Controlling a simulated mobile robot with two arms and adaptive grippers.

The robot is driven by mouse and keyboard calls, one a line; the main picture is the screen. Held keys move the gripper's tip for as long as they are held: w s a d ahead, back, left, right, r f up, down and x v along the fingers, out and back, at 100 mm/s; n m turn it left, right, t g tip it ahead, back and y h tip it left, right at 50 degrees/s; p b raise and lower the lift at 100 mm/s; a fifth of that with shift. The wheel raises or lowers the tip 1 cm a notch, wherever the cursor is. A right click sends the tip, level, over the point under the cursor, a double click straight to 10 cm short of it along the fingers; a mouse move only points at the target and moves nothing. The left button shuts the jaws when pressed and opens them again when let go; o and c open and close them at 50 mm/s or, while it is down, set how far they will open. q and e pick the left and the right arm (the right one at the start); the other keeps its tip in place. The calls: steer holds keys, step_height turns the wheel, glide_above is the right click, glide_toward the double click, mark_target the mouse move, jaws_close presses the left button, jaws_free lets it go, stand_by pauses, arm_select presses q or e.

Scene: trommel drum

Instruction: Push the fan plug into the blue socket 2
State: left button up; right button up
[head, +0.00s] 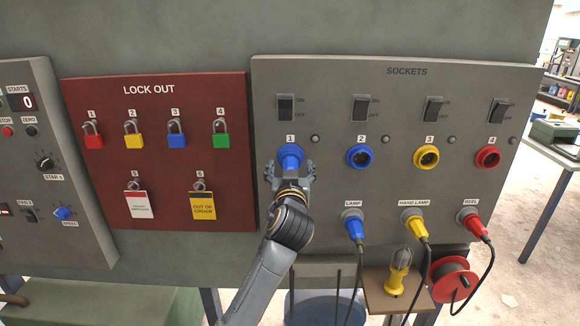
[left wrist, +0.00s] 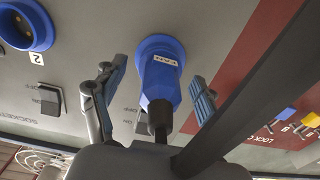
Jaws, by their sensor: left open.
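The blue fan plug (left wrist: 160,80), with a small white label, sits in blue socket 1 (head: 290,152) on the grey sockets panel. Its black cable end (left wrist: 160,122) points back toward my wrist. Blue socket 2 (head: 360,156) is empty, just right of socket 1; it also shows at the top left of the left wrist view (left wrist: 30,28). My left gripper (head: 290,169) is open at socket 1, its fingers on either side of the plug, with visible gaps in the left wrist view (left wrist: 153,90). In the head view my gripper hides most of the plug.
Yellow socket 3 (head: 427,157) and red socket 4 (head: 488,157) are empty. Below hang the blue lamp plug (head: 354,228), yellow hand lamp plug (head: 415,227) and red reel plug (head: 474,224) with cables. The red lock-out board (head: 105,175) with padlocks stands left.

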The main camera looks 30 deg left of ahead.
arm_select(q)
jaws_close()
steer(key=shift+s, duration=0.1)
steer(key=shift+s+d, duration=0.25)
steer(key=shift+v, duration=2.6)
steer(key=shift+p+v, duration=0.3)
steer(key=shift+v, duration=2.2)
